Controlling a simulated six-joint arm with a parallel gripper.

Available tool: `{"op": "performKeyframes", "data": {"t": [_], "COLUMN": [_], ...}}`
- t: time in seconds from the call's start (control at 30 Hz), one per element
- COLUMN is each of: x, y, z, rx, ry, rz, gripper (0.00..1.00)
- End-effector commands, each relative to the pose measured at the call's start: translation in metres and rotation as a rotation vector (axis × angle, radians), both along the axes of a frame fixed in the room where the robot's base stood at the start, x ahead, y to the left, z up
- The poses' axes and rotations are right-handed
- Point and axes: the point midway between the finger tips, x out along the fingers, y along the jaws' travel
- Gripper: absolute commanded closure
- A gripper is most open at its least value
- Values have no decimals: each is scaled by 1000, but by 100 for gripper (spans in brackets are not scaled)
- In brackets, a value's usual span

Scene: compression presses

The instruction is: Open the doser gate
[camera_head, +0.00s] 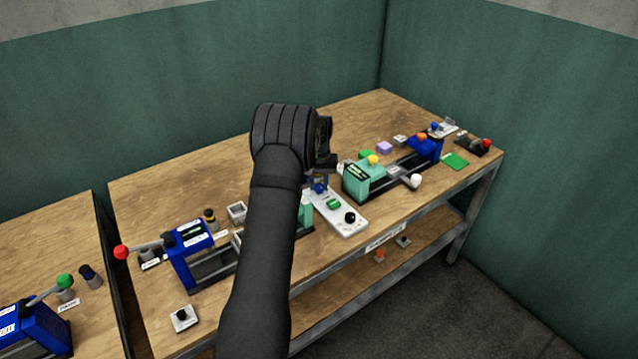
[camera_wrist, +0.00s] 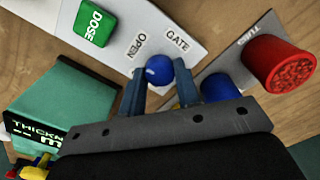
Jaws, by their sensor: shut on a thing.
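The gate knob is a small blue ball (camera_wrist: 159,69) beside the printed words GATE and OPEN on a white doser plate (camera_wrist: 188,22). My gripper (camera_wrist: 159,86) is shut on this knob, with one finger on each side of it. In the head view the blue knob (camera_head: 320,188) shows just below my wrist, at the upper end of the white plate (camera_head: 329,196). A green DOSE button (camera_wrist: 95,29) is on the same plate. The lower part of the knob and its slot are hidden by the fingers.
A red-topped container (camera_wrist: 278,66) stands on a grey labelled plate right of my gripper. A teal thickness press (camera_wrist: 58,106) is close on the left.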

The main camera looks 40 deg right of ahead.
Motion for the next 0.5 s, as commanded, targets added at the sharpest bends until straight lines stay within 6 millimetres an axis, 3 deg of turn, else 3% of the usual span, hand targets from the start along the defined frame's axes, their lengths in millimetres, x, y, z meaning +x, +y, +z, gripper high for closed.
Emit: {"op": "performKeyframes", "data": {"t": [0.5], "x": [1], "y": [-1], "z": [2], "rx": [-2], "ry": [-2], "rz": [-141], "gripper": [93]}}
